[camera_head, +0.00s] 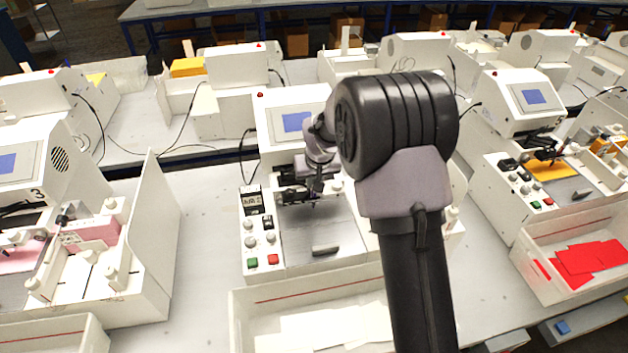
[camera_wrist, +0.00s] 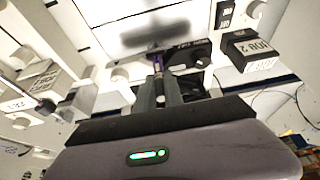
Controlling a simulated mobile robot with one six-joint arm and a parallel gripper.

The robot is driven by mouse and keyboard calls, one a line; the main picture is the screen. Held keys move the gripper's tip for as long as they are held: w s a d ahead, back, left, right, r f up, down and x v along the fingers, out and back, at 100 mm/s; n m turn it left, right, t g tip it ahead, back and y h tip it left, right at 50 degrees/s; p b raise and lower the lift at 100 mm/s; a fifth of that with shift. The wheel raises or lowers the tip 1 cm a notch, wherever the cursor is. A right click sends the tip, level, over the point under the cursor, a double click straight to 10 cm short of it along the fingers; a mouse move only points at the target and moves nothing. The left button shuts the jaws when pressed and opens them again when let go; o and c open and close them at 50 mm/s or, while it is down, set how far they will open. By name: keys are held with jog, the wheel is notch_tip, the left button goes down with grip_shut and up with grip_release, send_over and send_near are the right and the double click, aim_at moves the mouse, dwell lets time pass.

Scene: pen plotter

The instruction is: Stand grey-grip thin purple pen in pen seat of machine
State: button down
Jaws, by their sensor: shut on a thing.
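My gripper (camera_wrist: 160,88) is shut on the thin purple pen (camera_wrist: 157,61), which shows as a short purple piece between the fingertips in the wrist view. Its grey grip cannot be made out. In the head view my gripper (camera_head: 314,186) is over the middle white plotter machine (camera_head: 268,128), at its dark carriage. The carriage (camera_wrist: 188,53) shows as a black block right beside the pen in the wrist view. The pen seat itself is hidden or too small to tell, so I cannot tell whether the pen is in it or only beside it.
The machine's grey bed (camera_head: 320,232) holds a small grey bar (camera_head: 325,250). A control panel with green and red buttons (camera_head: 262,262) is at its left. A white tray (camera_head: 245,315) with paper stands in front. Similar machines stand on both sides.

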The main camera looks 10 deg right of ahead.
jog(key=shift+f+b, duration=0.3)
jog(key=shift+f, duration=0.1)
jog(key=c, duration=1.4)
grip_release()
jog(key=shift+o, duration=0.2)
jog(key=p+v, duration=0.2)
jog(key=v, duration=1.5)
jog(key=shift+r, duration=0.3)
jog(key=shift+s, duration=0.2)
jog(key=s+a+f+m+b, duration=0.1)
jog(key=s+f+b, duration=0.3)
jog(key=s, duration=0.6)
jog(key=s+a+f+m+y+b, duration=0.1)
jog(key=s+f+b, duration=0.3)
jog(key=s+b, duration=0.4)
jog(key=s+a+f+m+t+y+b, duration=0.1)
jog(key=s+f+b, duration=0.3)
jog(key=s, duration=0.8)
jog(key=shift+a+m+b, duration=0.45)
jog(key=shift+m+b, duration=0.25)
jog(key=shift+b, duration=0.5)
